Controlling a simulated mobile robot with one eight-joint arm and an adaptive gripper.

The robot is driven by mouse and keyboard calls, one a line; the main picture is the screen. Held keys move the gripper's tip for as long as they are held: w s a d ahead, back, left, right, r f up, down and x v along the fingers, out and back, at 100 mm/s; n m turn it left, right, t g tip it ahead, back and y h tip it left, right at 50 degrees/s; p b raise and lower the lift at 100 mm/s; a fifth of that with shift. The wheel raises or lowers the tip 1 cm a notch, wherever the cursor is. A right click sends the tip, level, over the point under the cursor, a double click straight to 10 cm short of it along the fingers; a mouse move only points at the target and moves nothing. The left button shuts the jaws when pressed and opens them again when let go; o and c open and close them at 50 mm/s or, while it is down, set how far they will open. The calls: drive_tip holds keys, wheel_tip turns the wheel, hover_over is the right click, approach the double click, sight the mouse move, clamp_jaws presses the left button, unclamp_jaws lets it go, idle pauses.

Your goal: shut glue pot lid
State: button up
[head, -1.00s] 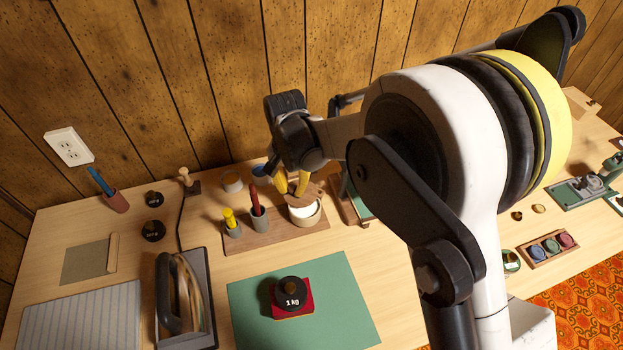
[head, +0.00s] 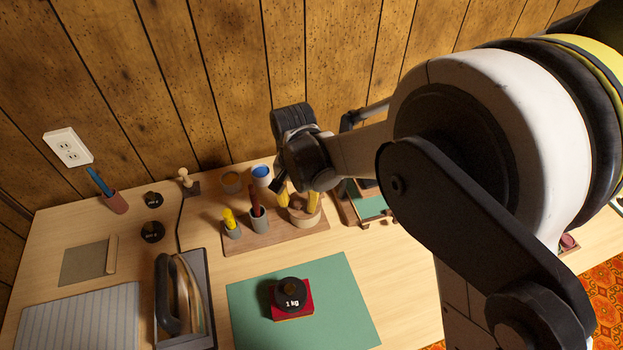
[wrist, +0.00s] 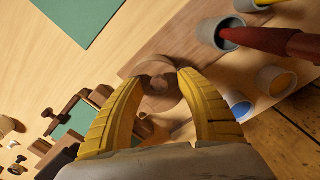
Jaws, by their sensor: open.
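The glue pot (head: 302,219) is a small pale round pot on the brown wooden board, partly hidden behind my gripper. Its brown wooden lid (head: 298,209) appears lowered over the mouth, and the white inside no longer shows. I cannot tell whether it is fully seated. In the wrist view the lid (wrist: 160,101) shows between the fingers, with the pot's rim (wrist: 153,67) beyond it. My gripper (head: 299,203) is open, its yellow fingers pointing down over the pot, one on either side of the lid. It also shows in the wrist view (wrist: 157,78).
Grey cups holding yellow (head: 230,223) and dark red (head: 257,208) tools stand left of the pot. A blue-filled pot (head: 262,176) and an ochre one (head: 231,183) stand behind. A wooden frame (head: 350,205) stands at right.

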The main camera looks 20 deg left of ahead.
sight(298, 202)
drive_tip(key=shift+r+p, duration=2.1)
drive_tip(key=shift+r, duration=1.35)
